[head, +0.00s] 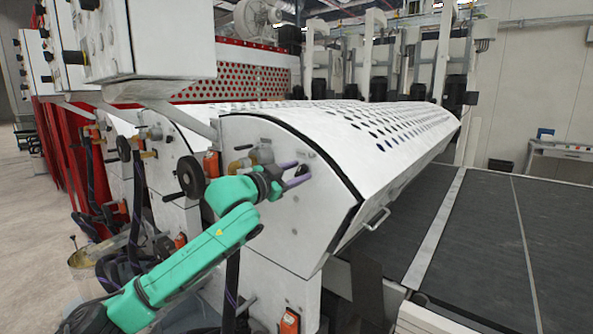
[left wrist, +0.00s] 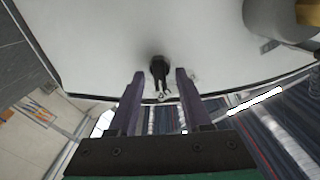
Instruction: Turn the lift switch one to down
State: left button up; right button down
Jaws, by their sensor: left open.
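The lift switch is a small black knob (left wrist: 160,72) on the white side panel (head: 272,232) of the roller coater. In the left wrist view it stands out from the panel between the tips of my two dark fingers. My left gripper (head: 296,176) is open at the panel, its purple fingers pointing right; it also shows in the left wrist view (left wrist: 161,88). Gaps show between the knob and both fingers, and I cannot tell contact. In the head view the knob (head: 303,170) is partly hidden by the fingers. My right gripper is not in view.
A black handwheel (head: 191,177) stands just left of my left wrist. A perforated white cover (head: 370,135) with a handle (head: 377,219) lies to the right. A dark conveyor bed (head: 480,250) fills the right side. A white control box (head: 145,40) overhangs the upper left.

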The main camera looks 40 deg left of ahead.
pick_arm(q)
grip_shut()
